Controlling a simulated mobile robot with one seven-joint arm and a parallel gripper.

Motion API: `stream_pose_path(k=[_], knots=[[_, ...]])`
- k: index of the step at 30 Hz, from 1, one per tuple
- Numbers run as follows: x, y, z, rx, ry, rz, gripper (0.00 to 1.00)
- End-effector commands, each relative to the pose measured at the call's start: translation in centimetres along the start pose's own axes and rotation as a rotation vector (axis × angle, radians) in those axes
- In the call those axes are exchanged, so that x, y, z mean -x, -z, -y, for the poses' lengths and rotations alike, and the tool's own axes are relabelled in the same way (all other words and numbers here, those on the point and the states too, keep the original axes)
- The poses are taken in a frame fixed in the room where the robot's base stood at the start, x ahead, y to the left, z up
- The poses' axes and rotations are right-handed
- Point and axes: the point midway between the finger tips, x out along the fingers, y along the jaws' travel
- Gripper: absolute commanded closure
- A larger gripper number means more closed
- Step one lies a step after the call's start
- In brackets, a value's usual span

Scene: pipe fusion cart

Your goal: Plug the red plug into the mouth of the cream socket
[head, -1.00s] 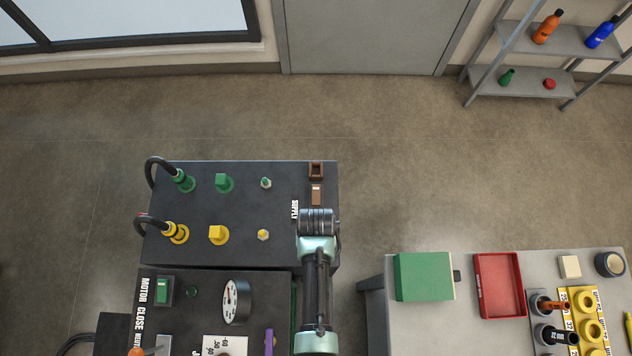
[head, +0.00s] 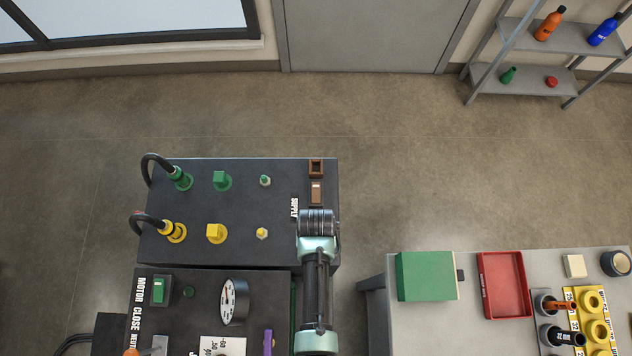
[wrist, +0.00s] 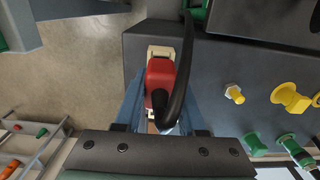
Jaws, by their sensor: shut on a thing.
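The red plug (wrist: 160,77), with a thick black cable (wrist: 180,85) curving from it, is in the wrist view. My gripper (wrist: 160,96) is shut on it, with blue fingers on both sides. The cream socket (wrist: 162,50) shows as a pale rim just past the far end of the plug, against the grey cabinet. The plug lines up with the socket and overlaps it in the picture. The plug hides the mouth, so I cannot tell whether its tip is inside. In the head view my arm hides gripper, plug and socket.
A gauge (head: 234,302) stands lower. A grey table (head: 470,268) with a green box (head: 425,276) and red tray (head: 504,284) is right.

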Motion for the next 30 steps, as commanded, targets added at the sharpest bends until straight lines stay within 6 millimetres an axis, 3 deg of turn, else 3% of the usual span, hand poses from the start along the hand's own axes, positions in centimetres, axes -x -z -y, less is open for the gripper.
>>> stream_pose_path(k=[20,21,26,30], knots=[[-1.8,0.1,0.0,0.000,0.000,-0.002,1.00],[-1.6,0.1,0.0,0.000,0.000,-0.002,0.53],[-1.6,0.1,0.0,0.000,0.000,-0.001,0.25],[-1.6,0.0,0.0,0.000,0.000,-0.001,0.25]])
